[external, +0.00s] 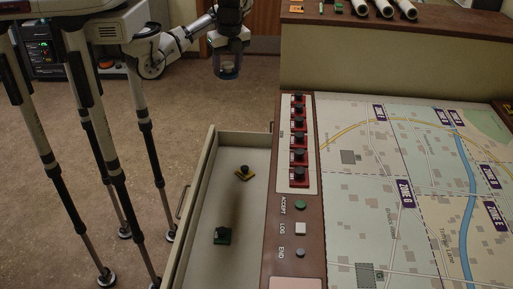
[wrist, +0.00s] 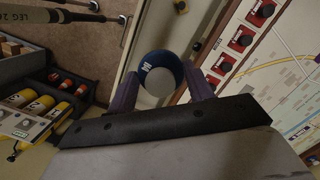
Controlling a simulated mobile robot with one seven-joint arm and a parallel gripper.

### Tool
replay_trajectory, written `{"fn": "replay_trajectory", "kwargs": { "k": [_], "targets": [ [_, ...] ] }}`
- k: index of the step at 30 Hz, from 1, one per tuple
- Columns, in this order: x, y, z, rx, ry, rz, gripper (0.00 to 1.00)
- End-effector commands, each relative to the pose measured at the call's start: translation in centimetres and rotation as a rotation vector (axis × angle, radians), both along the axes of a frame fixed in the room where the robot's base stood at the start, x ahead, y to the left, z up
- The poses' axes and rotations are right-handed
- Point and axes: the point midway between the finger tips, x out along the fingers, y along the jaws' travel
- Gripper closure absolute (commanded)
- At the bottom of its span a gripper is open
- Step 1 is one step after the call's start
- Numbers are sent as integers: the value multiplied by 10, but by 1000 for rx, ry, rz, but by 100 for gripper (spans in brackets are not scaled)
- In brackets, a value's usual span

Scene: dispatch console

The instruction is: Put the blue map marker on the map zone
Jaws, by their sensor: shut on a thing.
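My gripper (external: 228,70) is raised above the floor, beyond the far end of the open drawer. Its two fingers, also in the wrist view (wrist: 162,92), are shut on a blue round thing (wrist: 150,62) with a pale round face and a small white mark. In the external view this blue thing (external: 228,73) hangs under the gripper. I cannot tell for sure whether it is the blue map marker. The map (external: 385,175) lies on the console at right, with purple zone labels, including Zone G (external: 406,193) and Zone E (external: 495,213).
The open drawer (external: 200,190) holds a yellow marker (external: 244,173) and a green marker (external: 222,236) with dark knobs. A row of red switches (external: 298,140) stands between drawer and map. A raised ledge (external: 400,60) bounds the map's far side. Most of the map is clear.

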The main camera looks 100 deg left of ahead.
Motion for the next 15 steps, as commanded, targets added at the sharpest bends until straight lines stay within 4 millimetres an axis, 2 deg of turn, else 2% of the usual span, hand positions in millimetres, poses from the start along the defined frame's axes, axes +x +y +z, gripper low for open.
{"fn": "replay_trajectory", "kwargs": {
  "k": [8, 15],
  "targets": [
    [51, -20, 18, 1, -1, -197, 72],
    [115, -36, 35, 1, -2, -447, 72]
  ]
}}
